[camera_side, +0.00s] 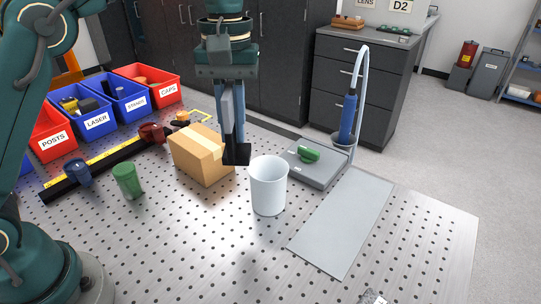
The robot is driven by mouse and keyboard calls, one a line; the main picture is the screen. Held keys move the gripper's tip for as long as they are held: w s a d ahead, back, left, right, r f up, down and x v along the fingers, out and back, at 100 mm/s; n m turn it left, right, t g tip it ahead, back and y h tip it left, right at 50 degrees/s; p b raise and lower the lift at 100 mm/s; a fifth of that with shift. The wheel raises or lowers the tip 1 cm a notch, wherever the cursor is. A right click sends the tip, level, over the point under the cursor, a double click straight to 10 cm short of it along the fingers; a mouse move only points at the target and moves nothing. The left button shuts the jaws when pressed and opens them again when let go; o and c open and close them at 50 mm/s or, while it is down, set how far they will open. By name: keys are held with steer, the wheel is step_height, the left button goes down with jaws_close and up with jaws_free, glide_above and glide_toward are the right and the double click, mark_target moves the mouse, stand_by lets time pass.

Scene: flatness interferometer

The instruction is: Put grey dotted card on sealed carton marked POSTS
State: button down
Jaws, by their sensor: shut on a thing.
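My gripper (236,154) points down over the table, between the brown carton and the white cup. It is shut on a thin piece; a pale grey strip (226,108) shows between the fingers, but I cannot tell any dots on it. The brown taped carton (198,157) stands closed, just left of and behind the fingertips. I can read no marking on it from here. The word POSTS shows on a red open bin (54,141) at the left. A small pale patterned piece (375,298) lies at the bottom edge, cut off by the frame.
A white cup (268,188) stands close right of my gripper. A grey box (317,163) bears a green item. A grey mat (343,220) lies at the right. A green cup (127,181), a dark rail and blue and red bins (147,93) fill the left.

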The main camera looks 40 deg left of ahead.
steer(key=s+a+r+n, duration=0.3)
steer(key=a+n, duration=0.2)
steer(key=a, duration=0.6)
steer(key=s+a+r+n, duration=0.2)
steer(key=a+n, duration=0.4)
steer(key=a, duration=0.6)
glide_above(195, 150)
steer(key=shift+h, duration=0.3)
steer(key=shift+f, duration=5.35)
steer(key=shift+f, duration=0.1)
steer(key=c, duration=0.9)
jaws_free()
steer(key=shift+a+r, duration=0.15)
steer(key=shift+r, duration=1.8)
steer(key=shift+a+r, duration=0.1)
steer(key=shift+r, duration=1.8)
